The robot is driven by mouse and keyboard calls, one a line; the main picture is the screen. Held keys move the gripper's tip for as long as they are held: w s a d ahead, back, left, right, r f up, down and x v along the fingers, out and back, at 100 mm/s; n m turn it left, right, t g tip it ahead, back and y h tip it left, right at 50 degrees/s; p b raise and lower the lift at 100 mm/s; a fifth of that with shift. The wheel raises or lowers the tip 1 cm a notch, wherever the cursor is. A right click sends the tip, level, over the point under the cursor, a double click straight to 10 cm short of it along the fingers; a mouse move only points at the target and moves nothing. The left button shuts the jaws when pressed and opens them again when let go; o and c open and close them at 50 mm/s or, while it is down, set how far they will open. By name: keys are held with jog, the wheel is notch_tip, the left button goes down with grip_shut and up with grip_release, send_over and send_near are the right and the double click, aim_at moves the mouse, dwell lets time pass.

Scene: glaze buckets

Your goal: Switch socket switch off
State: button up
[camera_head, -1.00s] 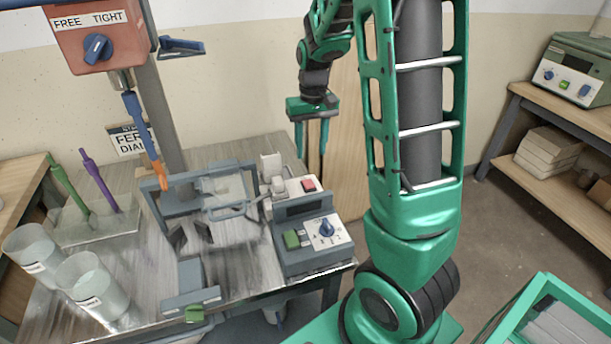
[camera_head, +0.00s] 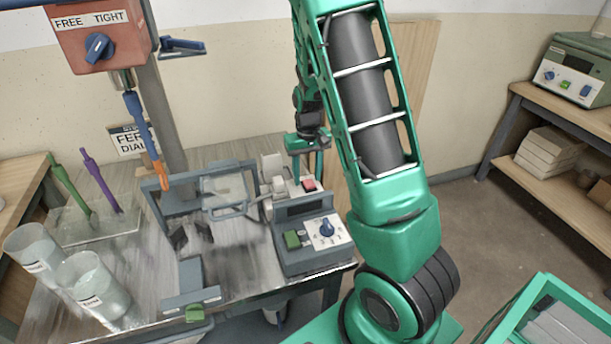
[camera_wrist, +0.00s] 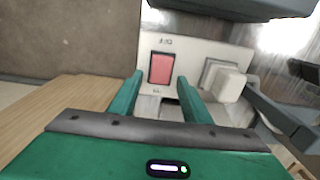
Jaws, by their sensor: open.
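The socket is a pale plate with a red rocker switch, at the back right of the metal table. In the head view the red switch (camera_head: 309,184) shows just below my gripper (camera_head: 307,163). In the wrist view the red switch (camera_wrist: 162,68) lies just beyond my gripper (camera_wrist: 158,90), between the lines of its two green fingers. The fingers are apart with nothing between them. A white plug (camera_wrist: 224,80) sits on the socket plate (camera_wrist: 197,50) to the right of the switch. I cannot tell whether a finger touches the plate.
A grey control box (camera_head: 312,244) with a green button and blue knob stands in front of the socket. A grey frame with a handle (camera_head: 228,208) is to its left. Two clear buckets (camera_head: 92,284) stand at the table's left. A wooden board (camera_head: 415,90) stands behind my arm.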

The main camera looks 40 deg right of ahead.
jog(key=shift+f, duration=0.2)
jog(key=c, duration=1)
jog(key=shift+c, duration=0.2)
